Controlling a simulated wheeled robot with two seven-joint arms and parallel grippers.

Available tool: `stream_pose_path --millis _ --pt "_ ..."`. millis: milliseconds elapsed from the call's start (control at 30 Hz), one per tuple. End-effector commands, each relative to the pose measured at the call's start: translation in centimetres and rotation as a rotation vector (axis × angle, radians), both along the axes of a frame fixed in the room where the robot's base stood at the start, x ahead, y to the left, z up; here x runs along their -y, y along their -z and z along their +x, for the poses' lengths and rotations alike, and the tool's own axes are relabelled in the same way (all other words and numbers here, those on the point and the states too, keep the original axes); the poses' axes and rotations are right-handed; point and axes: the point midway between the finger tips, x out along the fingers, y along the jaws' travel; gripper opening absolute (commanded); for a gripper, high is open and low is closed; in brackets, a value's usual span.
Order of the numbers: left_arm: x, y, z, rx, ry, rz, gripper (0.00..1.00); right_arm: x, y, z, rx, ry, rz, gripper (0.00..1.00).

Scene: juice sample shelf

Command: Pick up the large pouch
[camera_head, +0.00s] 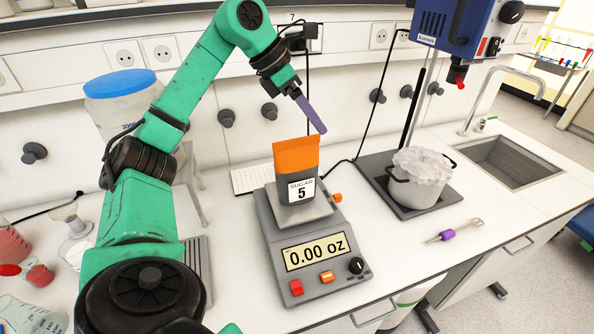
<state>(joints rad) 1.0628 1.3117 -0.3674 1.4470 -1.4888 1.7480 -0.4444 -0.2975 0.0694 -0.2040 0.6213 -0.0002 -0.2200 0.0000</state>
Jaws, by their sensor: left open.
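A pouch (297,156) with an orange top and a white label reading "SUGAR 5" stands upright at the pan of a grey scale (308,246). The scale's display reads 0.00 oz. My left gripper (311,114) is open and empty, above the pouch and apart from it. One purple finger shows clearly, slanting down to the right; the other finger is hard to make out. My right gripper is not in view.
A pot (421,178) stands on a dark stand base right of the scale, under a blue mixer head (463,24). Flasks with red liquid (38,273) are at the left. A sink (508,161) is at the right.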

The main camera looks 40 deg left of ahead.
Motion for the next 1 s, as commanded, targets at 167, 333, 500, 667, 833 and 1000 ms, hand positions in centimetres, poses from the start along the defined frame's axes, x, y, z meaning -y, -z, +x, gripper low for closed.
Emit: stream_pose_path --millis 167,333,500,667,833,1000 --pt "-6.1 -0.3 -5.1 -0.146 -0.113 0.119 0.79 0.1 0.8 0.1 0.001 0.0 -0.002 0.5" --pt "-5.8 3.1 -4.4 -0.165 -0.116 0.125 0.79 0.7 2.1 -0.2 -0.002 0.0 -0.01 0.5" --pt "-5.0 6.8 -2.8 -0.162 -0.115 0.124 0.79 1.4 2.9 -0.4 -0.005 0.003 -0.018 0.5" --pt "-4.6 8.4 -2.0 -0.158 -0.114 0.123 0.79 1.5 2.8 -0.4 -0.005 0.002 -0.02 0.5" --pt "-3.9 11.2 -0.8 -0.16 -0.114 0.121 0.79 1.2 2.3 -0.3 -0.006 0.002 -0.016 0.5" --pt "-3.6 12.7 -0.2 -0.155 -0.114 0.121 0.79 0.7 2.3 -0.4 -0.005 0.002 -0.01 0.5"
